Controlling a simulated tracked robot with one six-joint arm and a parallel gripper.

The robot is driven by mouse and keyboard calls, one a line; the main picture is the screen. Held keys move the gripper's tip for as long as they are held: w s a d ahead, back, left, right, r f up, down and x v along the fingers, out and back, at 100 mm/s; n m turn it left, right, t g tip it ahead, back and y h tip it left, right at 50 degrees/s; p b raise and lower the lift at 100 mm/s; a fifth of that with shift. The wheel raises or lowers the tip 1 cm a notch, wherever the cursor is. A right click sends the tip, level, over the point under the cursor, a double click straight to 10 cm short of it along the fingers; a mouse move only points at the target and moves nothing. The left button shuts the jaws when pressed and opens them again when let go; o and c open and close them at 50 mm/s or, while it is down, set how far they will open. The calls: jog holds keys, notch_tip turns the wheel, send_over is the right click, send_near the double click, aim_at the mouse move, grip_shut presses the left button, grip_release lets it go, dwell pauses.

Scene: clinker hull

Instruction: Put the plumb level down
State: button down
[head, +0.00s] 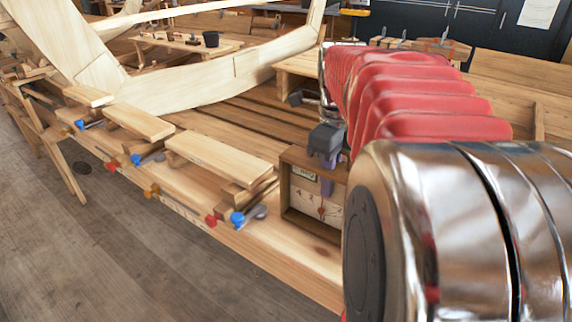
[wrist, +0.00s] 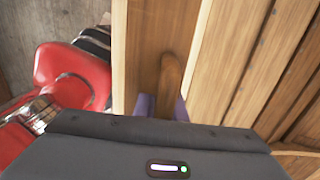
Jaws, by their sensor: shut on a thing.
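The plumb level (head: 288,200) is a brown wooden frame around a pale face with a small red mark. It stands upright near the bench's front edge, left of my arm in the head view; its right side is partly hidden. My gripper (head: 327,186) is above it, shut on its upper part, with one purple finger showing in front of the face. In the wrist view, a brown wooden piece (wrist: 172,72) sticks out between the purple fingertips (wrist: 163,106). I cannot tell whether the lower edge touches the bench.
The bench (head: 285,265) is bare in front of the plumb level. To its left are a pale plank (head: 220,158) and clamps with blue and red ends (head: 238,218). Pale boat timbers (head: 195,85) rise behind.

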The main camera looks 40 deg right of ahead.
jog(key=c, duration=1.8)
grip_release()
notch_tip(320, 180, up, 12)
jog(key=shift+w, duration=0.1)
